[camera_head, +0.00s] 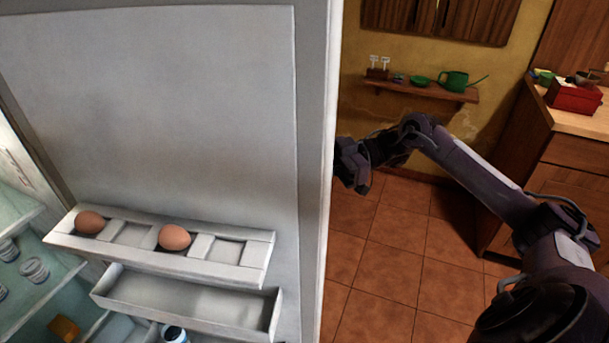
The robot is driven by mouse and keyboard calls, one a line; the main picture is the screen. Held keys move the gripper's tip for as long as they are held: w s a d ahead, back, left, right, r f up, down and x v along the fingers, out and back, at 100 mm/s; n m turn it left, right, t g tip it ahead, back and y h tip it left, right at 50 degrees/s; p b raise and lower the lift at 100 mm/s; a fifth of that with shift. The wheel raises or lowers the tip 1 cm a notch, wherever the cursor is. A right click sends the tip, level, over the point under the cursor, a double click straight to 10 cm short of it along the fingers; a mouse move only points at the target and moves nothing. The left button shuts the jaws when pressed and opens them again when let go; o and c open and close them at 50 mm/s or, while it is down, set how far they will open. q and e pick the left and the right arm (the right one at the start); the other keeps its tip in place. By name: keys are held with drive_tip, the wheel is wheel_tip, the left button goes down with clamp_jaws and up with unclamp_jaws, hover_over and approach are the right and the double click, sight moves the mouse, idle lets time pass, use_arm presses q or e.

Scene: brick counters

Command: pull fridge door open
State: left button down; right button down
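The fridge door (180,110) stands open, with its white inner side facing me and filling the left half of the view. An egg rack (130,234) on it holds two brown eggs, with an empty door shelf (185,297) below. The fridge interior (30,235) shows at the far left. My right arm comes in from the right, and its gripper (350,165) is beside the door's outer edge, partly hidden behind it. I cannot see its fingertips clearly, nor whether it touches the door. My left gripper is not in view.
Glass shelves inside the fridge hold small jars (35,270). A wall shelf (425,90) carries a green watering can (453,81). A wooden counter (575,120) with a red box (573,97) stands at the right. Tiled floor (385,250) is clear beyond the door.

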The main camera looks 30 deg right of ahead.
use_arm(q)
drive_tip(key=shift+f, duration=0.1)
use_arm(e)
drive_tip(key=shift+w+d, duration=0.1)
drive_tip(key=c, duration=1.4)
unclamp_jaws()
drive_tip(key=shift+a, duration=0.2)
drive_tip(key=shift+c, duration=0.2)
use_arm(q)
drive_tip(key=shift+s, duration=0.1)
use_arm(e)
drive_tip(key=shift+d, duration=0.15)
